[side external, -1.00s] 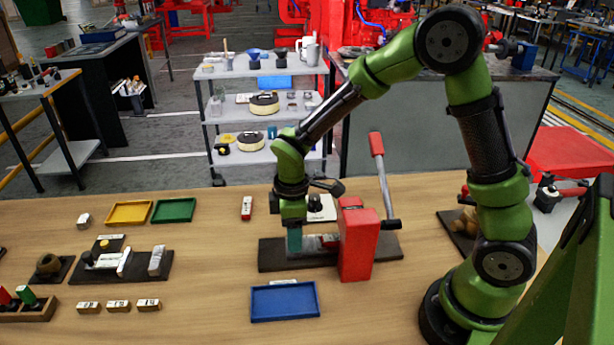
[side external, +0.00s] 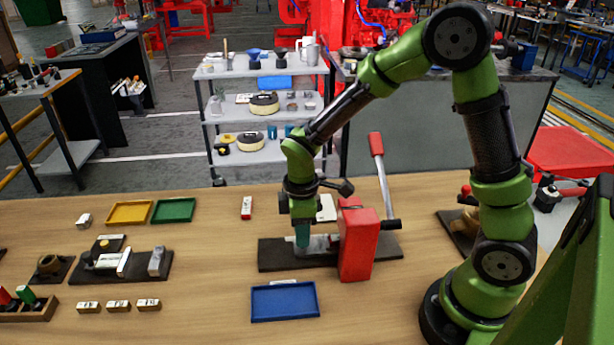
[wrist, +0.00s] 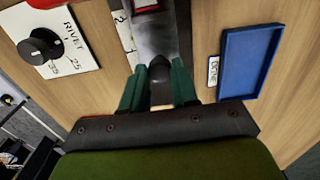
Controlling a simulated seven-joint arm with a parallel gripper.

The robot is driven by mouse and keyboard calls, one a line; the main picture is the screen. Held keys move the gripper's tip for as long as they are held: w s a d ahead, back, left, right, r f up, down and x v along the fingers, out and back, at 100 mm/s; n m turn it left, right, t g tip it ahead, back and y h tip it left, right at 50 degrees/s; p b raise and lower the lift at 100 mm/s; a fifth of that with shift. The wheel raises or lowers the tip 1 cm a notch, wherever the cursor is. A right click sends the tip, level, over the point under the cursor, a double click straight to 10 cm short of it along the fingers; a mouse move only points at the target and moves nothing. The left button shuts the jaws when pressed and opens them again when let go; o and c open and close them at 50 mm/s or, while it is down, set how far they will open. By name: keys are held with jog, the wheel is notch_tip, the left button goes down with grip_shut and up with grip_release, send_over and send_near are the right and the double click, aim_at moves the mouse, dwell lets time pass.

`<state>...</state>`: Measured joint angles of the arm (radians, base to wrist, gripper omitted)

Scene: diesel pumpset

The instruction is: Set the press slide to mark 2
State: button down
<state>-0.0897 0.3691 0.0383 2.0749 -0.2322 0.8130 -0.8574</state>
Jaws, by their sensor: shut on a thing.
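The red press (side external: 358,243) stands on a dark base (side external: 280,256) with its red-handled lever (side external: 377,146) raised. The metal press slide (side external: 323,243) lies on the base, left of the press body. In the wrist view the slide (wrist: 155,37) ends in a dark knob (wrist: 160,67). My gripper (side external: 302,242) points down at the slide's left end. Its green fingers (wrist: 158,76) are shut on the knob. A white scale strip (wrist: 125,30) beside the slide shows what look like marks 2 and 3. No pointer position is readable.
A white dial plate marked RIVET (wrist: 58,40) with a black knob stands behind the base. A blue tray (side external: 285,301) lies in front, with a DONE label (wrist: 213,70) beside it. Yellow (side external: 129,212) and green (side external: 174,210) trays lie back left.

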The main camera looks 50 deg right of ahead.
jog(key=shift+s+d, duration=1)
jog(key=shift+d, duration=0.05)
jog(key=c, duration=0.8)
grip_release()
jog(key=shift+c, duration=0.2)
jog(key=shift+a, duration=0.1)
notch_tip(320, 180, up, 17)
jog(key=shift+w, duration=0.1)
